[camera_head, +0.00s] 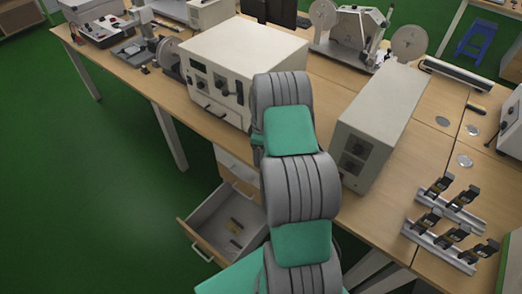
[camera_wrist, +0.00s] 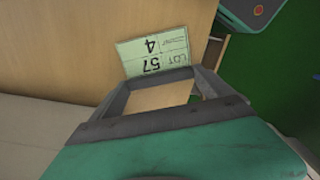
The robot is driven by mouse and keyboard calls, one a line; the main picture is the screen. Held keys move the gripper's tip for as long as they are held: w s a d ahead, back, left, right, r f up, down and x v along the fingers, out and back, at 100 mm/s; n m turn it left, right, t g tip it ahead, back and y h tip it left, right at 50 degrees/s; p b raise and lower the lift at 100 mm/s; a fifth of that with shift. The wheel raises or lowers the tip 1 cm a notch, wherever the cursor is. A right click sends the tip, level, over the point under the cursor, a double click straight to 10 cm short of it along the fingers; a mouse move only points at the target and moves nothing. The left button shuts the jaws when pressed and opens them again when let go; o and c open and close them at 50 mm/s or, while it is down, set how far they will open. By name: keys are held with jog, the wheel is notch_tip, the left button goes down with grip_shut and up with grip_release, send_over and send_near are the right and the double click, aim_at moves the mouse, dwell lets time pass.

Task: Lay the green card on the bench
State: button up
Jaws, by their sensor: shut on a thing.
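The green card (camera_wrist: 154,53) is pale green with dark print reading "LOT 57" and "4", upside down in the wrist view. My gripper (camera_wrist: 160,75) is shut on its near edge, and the card sticks out beyond the fingertips. A wooden surface fills the upper left of the wrist view behind the card; I cannot tell how far off it is. The wooden bench (camera_head: 372,218) runs across the head view. There my arm hides the gripper and the card.
A large cream instrument (camera_head: 240,62) and a tall cream box (camera_head: 378,125) stand on the bench on either side of my arm. Black clips on rails (camera_head: 450,240) stand at the right. An open drawer (camera_head: 198,238) juts out below. Bare bench lies between box and clips.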

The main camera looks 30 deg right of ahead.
jog(key=o, duration=1.1)
jog(key=shift+f, duration=0.1)
jog(key=shift+c, duration=0.2)
jog(key=shift+r, duration=0.35)
notch_tip(320, 180, up, 12)
jog(key=b, duration=0.2)
jog(key=s+a+r+m+t, duration=0.1)
jog(key=s+a+r+m, duration=0.25)
jog(key=a+r, duration=0.6)
jog(key=s+a+r+m+t, duration=0.2)
jog(key=s+a+r+m, duration=0.1)
jog(key=s+a, duration=1)
jog(key=shift+s+a+r+m+t, duration=0.15)
jog(key=shift+s+m+t, duration=0.15)
jog(key=shift+s+m, duration=0.75)
